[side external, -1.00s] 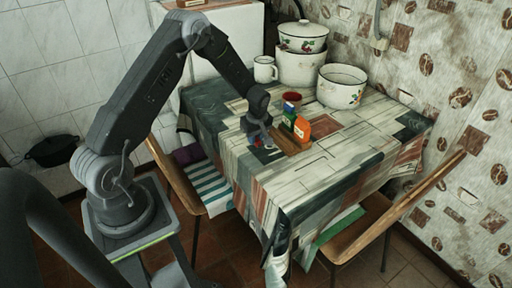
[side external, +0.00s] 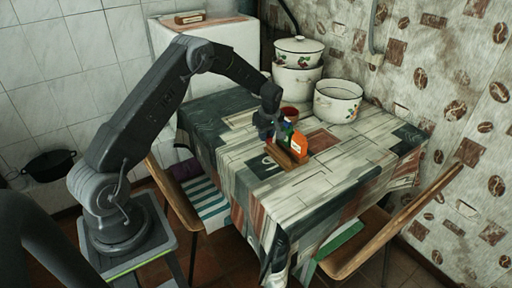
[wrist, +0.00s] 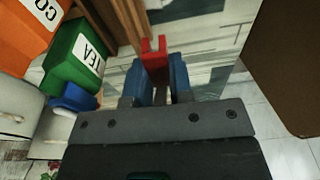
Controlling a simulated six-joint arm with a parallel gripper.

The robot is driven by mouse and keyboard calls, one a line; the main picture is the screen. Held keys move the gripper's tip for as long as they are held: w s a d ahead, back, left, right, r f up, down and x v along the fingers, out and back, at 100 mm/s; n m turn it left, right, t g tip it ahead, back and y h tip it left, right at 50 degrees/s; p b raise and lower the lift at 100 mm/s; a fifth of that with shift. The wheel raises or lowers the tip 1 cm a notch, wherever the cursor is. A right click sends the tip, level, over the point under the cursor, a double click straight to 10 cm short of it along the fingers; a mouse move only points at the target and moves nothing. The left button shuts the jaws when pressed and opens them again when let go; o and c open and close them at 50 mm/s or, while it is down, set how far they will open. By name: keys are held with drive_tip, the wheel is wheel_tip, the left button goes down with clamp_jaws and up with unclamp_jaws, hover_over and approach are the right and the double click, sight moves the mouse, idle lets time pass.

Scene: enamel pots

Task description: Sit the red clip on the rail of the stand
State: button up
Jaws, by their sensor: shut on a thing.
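My gripper (wrist: 155,88) is shut on the red clip (wrist: 154,60), which sits between its blue fingers and sticks out past their tips. In the side external view my gripper (side external: 267,135) is above the table, just left of the orange and green containers; the clip is too small to make out there. Wooden parts (wrist: 118,18) beside the containers in the wrist view seem to belong to the stand, a low brown wooden base (side external: 284,158) in the side view. I cannot tell which part is the rail. The clip appears apart from the wood.
An orange container (wrist: 27,30) and a green one marked TEA (wrist: 80,57) stand close beside my gripper, with a blue item (wrist: 73,98) near them. A red cup (side external: 290,113) and white enamel pots (side external: 338,102) stand farther back. The front of the patterned table (side external: 300,195) is clear.

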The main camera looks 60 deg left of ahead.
drive_tip(key=w+r, duration=0.2)
drive_tip(key=w, duration=0.1)
drive_tip(key=shift+f, duration=2.1)
drive_tip(key=shift+f, duration=1.25)
drive_tip(key=o, duration=0.9)
drive_tip(key=shift+r, duration=0.1)
